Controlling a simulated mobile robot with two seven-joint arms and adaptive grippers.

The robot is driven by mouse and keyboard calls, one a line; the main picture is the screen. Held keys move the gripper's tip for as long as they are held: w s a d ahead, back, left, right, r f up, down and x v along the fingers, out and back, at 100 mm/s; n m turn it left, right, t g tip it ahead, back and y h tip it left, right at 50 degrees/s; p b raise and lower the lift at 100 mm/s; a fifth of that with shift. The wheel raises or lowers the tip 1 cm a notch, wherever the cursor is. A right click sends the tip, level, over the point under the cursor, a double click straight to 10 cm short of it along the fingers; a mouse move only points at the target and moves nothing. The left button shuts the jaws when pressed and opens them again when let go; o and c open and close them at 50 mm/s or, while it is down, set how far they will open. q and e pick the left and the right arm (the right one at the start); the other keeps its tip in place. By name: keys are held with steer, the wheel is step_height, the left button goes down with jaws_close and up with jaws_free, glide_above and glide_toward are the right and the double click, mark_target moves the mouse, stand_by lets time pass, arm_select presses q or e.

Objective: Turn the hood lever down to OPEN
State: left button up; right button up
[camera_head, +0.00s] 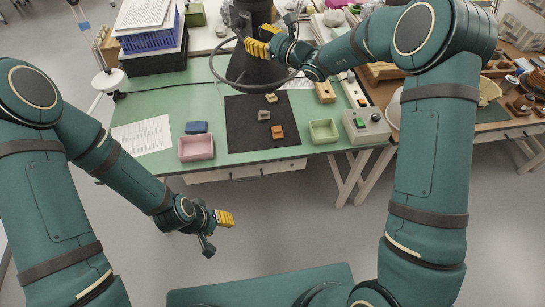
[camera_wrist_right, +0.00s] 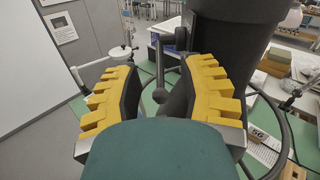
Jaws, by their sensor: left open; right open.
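The black fume hood (camera_head: 255,68) stands at the back of the green table, and its dark body (camera_wrist_right: 228,50) fills the upper right of the right wrist view. A thin grey lever (camera_wrist_right: 160,68) shows beside the hood, between my right fingers in that picture. I cannot tell whether they touch it. My right gripper (camera_wrist_right: 160,98) is open, with its yellow ribbed fingers apart; in the head view it (camera_head: 262,38) is in front of the hood's upper part. The lever is not clear there. My left gripper (camera_head: 219,231) is open and empty, in front of the table.
The table (camera_head: 240,108) holds a dark mat (camera_head: 248,111) with several small sherds, a pink tray (camera_head: 196,147), a green tray (camera_head: 323,131) and a grey control box (camera_head: 366,126). A dark hoop (camera_head: 217,72) surrounds the hood. Open floor lies in front.

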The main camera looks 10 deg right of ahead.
steer(key=b+v, duration=0.1)
steer(key=v, duration=0.8)
steer(key=s+a+f+n+g+h+b, duration=0.1)
steer(key=s+a+f+n+g+b, duration=0.1)
steer(key=s+f, duration=0.3)
steer(key=s+a+f+n+g+h+b, duration=0.1)
steer(key=s+f+n+g+b, duration=0.1)
steer(key=f, duration=1.1)
steer(key=s+a+f+n+g+h+b, duration=0.1)
steer(key=s+f+n+g, duration=0.3)
steer(key=f, duration=0.5)
steer(key=s+a+g+b, duration=0.1)
steer(key=s+g, duration=0.1)
steer(key=s, duration=0.1)
steer(key=shift+s+a, duration=0.3)
steer(key=shift+a, duration=0.05)
steer(key=shift+f, duration=0.1)
